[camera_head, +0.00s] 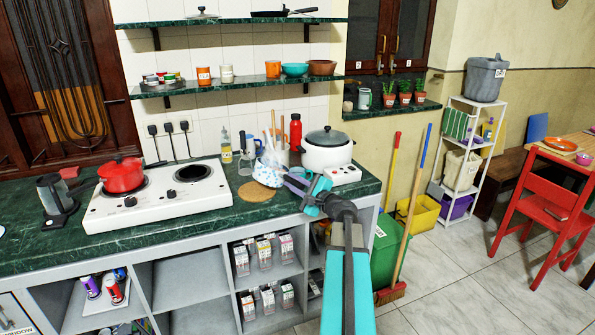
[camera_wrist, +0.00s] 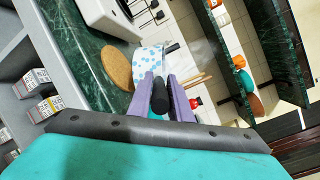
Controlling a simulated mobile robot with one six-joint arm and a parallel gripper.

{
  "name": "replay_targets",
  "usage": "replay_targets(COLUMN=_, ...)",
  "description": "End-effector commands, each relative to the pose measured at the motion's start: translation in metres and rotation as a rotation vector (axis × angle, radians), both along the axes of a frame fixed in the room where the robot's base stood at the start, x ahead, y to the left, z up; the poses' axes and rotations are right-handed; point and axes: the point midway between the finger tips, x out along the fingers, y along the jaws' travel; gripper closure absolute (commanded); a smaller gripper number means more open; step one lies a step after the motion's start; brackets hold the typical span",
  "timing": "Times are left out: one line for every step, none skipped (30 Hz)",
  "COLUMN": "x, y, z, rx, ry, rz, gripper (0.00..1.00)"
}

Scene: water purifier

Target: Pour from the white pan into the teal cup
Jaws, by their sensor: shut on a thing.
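The white pan with blue dots (camera_head: 268,172) is above or on the counter between the round cork mat and the white pot, tilt unclear. It also shows in the wrist view (camera_wrist: 149,59). My gripper (camera_head: 292,183) is shut on the pan's black handle (camera_wrist: 160,97), with its purple fingers (camera_wrist: 164,88) on both sides of it. The inside of the pan is not visible. I cannot make out a teal cup for certain; a teal bowl-like vessel (camera_head: 295,70) stands on the lower wall shelf.
The cork mat (camera_head: 254,191) lies left of the pan. A utensil holder (camera_head: 278,155), a red bottle (camera_head: 295,132) and a white cooker with a grey lid (camera_head: 327,152) stand close by. A red pot (camera_head: 121,175) is on the stove (camera_head: 160,197). The counter's front edge is near.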

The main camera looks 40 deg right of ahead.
Motion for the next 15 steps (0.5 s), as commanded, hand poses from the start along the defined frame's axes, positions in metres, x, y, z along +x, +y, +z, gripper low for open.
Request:
replay_targets(x=-0.0001, y=-0.0012, z=0.0045, rx=0.007, ry=-0.006, rz=0.0, gripper=1.0)
replay_targets(x=-0.0002, y=-0.0016, z=0.005, rx=0.011, ry=-0.006, rz=0.0, gripper=1.0)
replay_targets(x=-0.0004, y=-0.002, z=0.0057, rx=0.014, ry=-0.008, rz=0.0, gripper=1.0)
replay_targets(x=-0.0005, y=-0.0025, z=0.0061, rx=0.018, ry=-0.008, rz=0.0, gripper=1.0)
replay_targets(x=-0.0006, y=-0.0028, z=0.0066, rx=0.021, ry=-0.009, rz=0.0, gripper=1.0)
replay_targets(x=-0.0007, y=-0.0034, z=0.0072, rx=0.025, ry=-0.009, rz=0.0, gripper=1.0)
replay_targets(x=-0.0008, y=-0.0037, z=0.0077, rx=0.028, ry=-0.011, rz=0.001, gripper=1.0)
replay_targets(x=-0.0009, y=-0.004, z=0.0084, rx=0.031, ry=-0.011, rz=0.001, gripper=1.0)
replay_targets(x=-0.001, y=-0.0045, z=0.0092, rx=0.035, ry=-0.013, rz=0.001, gripper=1.0)
replay_targets(x=-0.0011, y=-0.0049, z=0.0099, rx=0.038, ry=-0.013, rz=0.001, gripper=1.0)
replay_targets(x=-0.0012, y=-0.0053, z=0.0105, rx=0.041, ry=-0.014, rz=0.001, gripper=1.0)
replay_targets(x=-0.0013, y=-0.0057, z=0.0111, rx=0.046, ry=-0.015, rz=0.001, gripper=1.0)
replay_targets(x=-0.0014, y=-0.0062, z=0.0117, rx=0.049, ry=-0.016, rz=0.002, gripper=1.0)
replay_targets(x=-0.0015, y=-0.0064, z=0.0121, rx=0.053, ry=-0.017, rz=0.001, gripper=1.0)
replay_targets(x=-0.0016, y=-0.007, z=0.0128, rx=0.057, ry=-0.018, rz=0.002, gripper=1.0)
